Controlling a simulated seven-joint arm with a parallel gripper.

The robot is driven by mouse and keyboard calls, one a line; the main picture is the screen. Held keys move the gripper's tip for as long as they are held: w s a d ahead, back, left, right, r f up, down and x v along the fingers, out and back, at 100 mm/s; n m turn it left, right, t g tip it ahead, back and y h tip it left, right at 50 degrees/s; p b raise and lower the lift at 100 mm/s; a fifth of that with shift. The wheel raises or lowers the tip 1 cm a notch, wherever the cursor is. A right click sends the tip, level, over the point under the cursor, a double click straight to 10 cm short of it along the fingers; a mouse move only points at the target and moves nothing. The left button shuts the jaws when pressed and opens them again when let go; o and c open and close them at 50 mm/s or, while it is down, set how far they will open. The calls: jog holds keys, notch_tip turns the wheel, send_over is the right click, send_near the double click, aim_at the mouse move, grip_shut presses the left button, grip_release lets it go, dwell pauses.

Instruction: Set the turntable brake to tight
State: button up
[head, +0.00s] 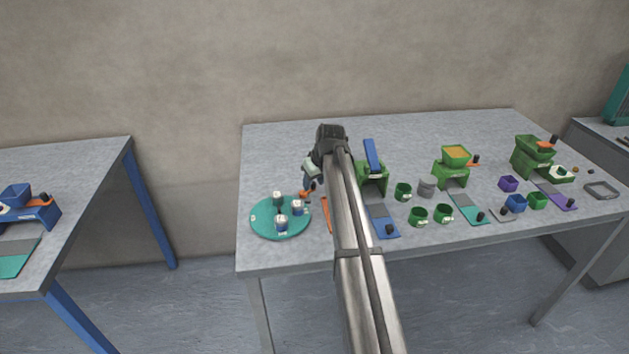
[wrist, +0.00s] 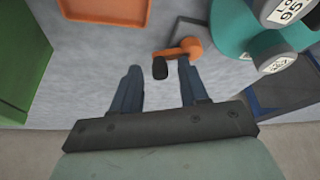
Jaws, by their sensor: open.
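The round teal turntable (head: 262,226) stands at the left end of the table and carries several small labelled containers. Its edge shows at the upper right of the wrist view (wrist: 228,40). Beside it is the brake, an orange lever (wrist: 186,47) with a black knob (wrist: 160,68) at its end. In the head view the orange lever (head: 306,192) shows just right of the turntable. My gripper (wrist: 159,72) is open above the table, and the knob appears between its two fingertips. I cannot tell whether either finger touches it. No brake markings are readable.
In the wrist view an orange tray (wrist: 104,10) and a green block (wrist: 22,60) lie left of my gripper. Green dispensers (head: 452,173), cups (head: 403,192) and coloured mats (head: 470,209) fill the table to the right. The back strip of the table is clear.

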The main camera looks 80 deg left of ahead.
jog(key=shift+c, duration=0.4)
grip_shut()
jog(key=shift+d+m+t, duration=0.25)
jog(key=shift+m+t, duration=0.05)
jog(key=shift+m, duration=0.4)
jog(key=shift+d+m+t, duration=0.2)
jog(key=shift+m+t, duration=0.1)
jog(key=shift+m, duration=0.4)
jog(key=shift+o, duration=0.4)
grip_release()
